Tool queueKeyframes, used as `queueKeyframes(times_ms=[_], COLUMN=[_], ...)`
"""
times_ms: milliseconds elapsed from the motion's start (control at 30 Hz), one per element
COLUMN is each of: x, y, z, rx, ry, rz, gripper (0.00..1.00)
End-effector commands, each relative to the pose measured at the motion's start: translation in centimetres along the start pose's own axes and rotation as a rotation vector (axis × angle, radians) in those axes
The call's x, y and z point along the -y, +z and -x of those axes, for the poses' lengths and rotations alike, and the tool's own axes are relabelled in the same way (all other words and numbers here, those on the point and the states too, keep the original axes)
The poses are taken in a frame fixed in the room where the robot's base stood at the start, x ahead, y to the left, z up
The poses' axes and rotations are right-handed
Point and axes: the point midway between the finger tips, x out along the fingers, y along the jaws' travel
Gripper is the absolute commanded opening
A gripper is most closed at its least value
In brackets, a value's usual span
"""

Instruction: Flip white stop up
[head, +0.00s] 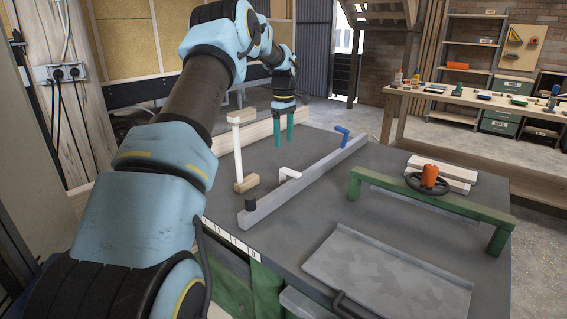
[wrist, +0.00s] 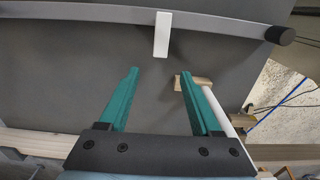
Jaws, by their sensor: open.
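The white stop (head: 288,174) is a small white bar at the grey fence rail (head: 310,176), sticking out over the dark tabletop on the rail's left side. In the wrist view the white stop (wrist: 162,36) reaches from the rail toward my gripper. My gripper (head: 283,134) points down with teal fingers, open and empty, above the table behind the stop in the head view. In the wrist view the stop's free end lies just ahead of the gap between the fingertips (wrist: 157,75), apart from them.
A white post (head: 238,150) with wooden blocks at its ends stands left of the stop. A blue stop (head: 343,131) sits farther along the rail. A green bridge frame (head: 427,195) with an orange knob and a grey tray (head: 385,270) lie to the right.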

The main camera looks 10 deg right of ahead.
Motion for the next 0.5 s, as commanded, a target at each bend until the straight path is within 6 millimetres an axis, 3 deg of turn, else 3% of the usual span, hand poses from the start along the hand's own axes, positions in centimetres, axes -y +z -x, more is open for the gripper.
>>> queueKeyframes(times_ms=[500], x=[0.1], y=[0.0], z=[-8.4], rx=[0.002], ry=[-0.001], rz=[-0.002], gripper=[0.65])
